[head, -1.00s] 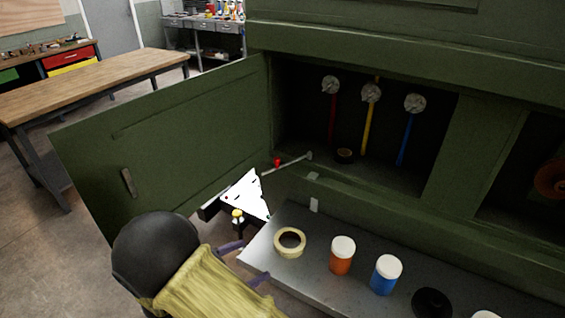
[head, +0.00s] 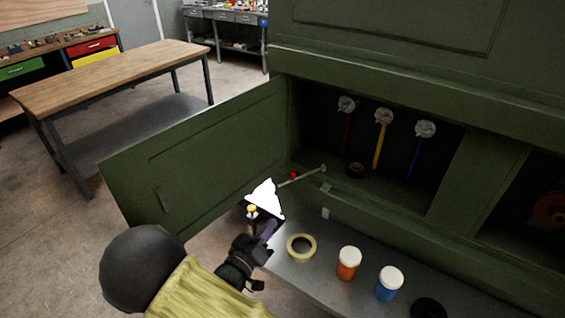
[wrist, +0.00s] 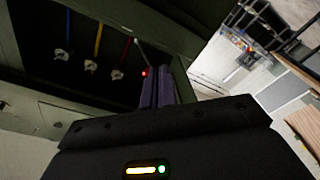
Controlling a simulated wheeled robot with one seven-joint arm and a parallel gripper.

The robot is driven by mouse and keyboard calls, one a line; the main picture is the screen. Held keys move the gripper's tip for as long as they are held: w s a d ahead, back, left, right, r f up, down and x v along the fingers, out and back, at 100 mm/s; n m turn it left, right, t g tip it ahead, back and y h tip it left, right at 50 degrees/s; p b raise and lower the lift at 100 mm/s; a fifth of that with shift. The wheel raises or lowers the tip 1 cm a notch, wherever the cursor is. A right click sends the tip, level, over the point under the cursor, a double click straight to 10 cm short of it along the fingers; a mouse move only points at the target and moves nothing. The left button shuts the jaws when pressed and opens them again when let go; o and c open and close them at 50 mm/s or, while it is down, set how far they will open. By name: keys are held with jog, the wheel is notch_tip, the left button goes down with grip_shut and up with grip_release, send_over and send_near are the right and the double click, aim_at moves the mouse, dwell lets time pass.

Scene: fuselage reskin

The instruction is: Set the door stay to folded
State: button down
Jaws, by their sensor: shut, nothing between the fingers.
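The door stay (head: 308,175) is a thin grey rod with a red part near its middle. In the head view it runs from the inside of the open green door's bay down left toward the door (head: 205,160). Its lower left end is hidden behind a white shape. My gripper (head: 270,227) has purple fingers and sits below and left of the stay, apart from it in the head view. In the wrist view my gripper (wrist: 160,70) is shut and empty, with the stay's red part (wrist: 145,73) just left of the fingertips. I cannot tell whether they touch.
A white triangular shape (head: 265,197) and a small yellow-topped object (head: 251,209) are close to my fingers. A grey shelf holds a tape roll (head: 301,248), an orange jar (head: 348,264) and a blue jar (head: 388,284). A wooden workbench (head: 110,80) stands behind the door.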

notch_tip(320, 180, up, 8)
jog(key=d+n+t+y+p, duration=0.1)
jog(key=n+y+p, duration=0.4)
jog(key=n, duration=0.7)
jog(key=shift+w+d+n+t+y+p, duration=0.3)
jog(key=shift+n+p, duration=0.1)
jog(key=shift+p, duration=0.45)
jog(key=shift+r, duration=0.1)
jog(key=p+x, duration=0.4)
jog(key=x, duration=0.6)
